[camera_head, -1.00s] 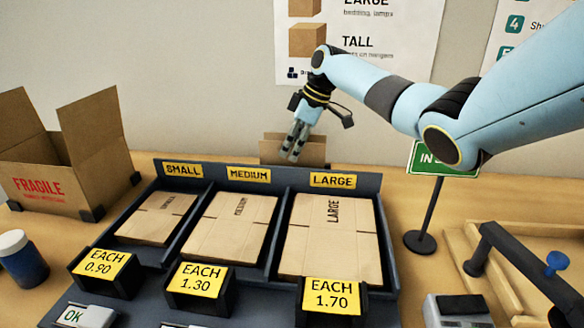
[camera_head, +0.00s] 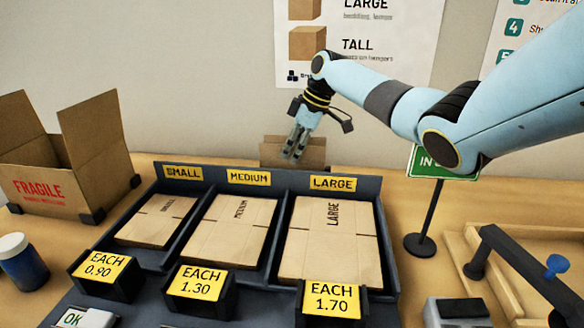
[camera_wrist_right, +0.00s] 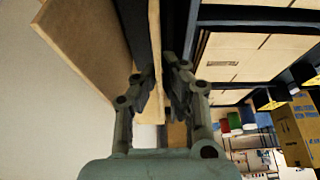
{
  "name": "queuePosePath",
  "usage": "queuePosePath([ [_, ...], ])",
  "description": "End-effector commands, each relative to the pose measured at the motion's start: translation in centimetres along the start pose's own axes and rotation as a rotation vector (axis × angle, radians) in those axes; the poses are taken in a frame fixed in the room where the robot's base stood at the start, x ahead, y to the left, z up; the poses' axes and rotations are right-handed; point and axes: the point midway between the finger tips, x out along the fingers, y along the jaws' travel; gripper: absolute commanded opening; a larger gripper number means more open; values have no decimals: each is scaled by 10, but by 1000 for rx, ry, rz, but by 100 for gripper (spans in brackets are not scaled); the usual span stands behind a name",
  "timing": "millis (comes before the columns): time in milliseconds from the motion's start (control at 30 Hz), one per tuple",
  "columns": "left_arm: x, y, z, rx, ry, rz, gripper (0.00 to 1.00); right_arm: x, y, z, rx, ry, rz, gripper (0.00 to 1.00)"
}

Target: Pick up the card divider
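The card divider (camera_head: 313,150) is a flat brown card standing upright behind the tray, against the wall side of the table. My right gripper (camera_head: 293,155) points down over its upper edge, and its fingers hide part of the card. In the right wrist view, the card shows as a thin brown strip (camera_wrist_right: 155,40) running in between the fingertips (camera_wrist_right: 165,90). The fingers are parted, with a dark gap beside the strip. Whether they touch the card is hard to tell. My left gripper is not in view.
A dark tray (camera_head: 280,205) holds flat cartons in small, medium and large bays just in front of the card. An open FRAGILE box (camera_head: 40,188) stands at the left. A green sign (camera_head: 425,200) on a post and a wooden frame (camera_head: 465,240) are at the right.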

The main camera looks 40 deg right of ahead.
Motion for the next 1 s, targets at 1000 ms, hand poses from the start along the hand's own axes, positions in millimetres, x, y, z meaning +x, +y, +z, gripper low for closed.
queuePosePath([
  [1000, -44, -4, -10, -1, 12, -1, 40, -131, 0, -54, 0, 1, 0, 0],
])
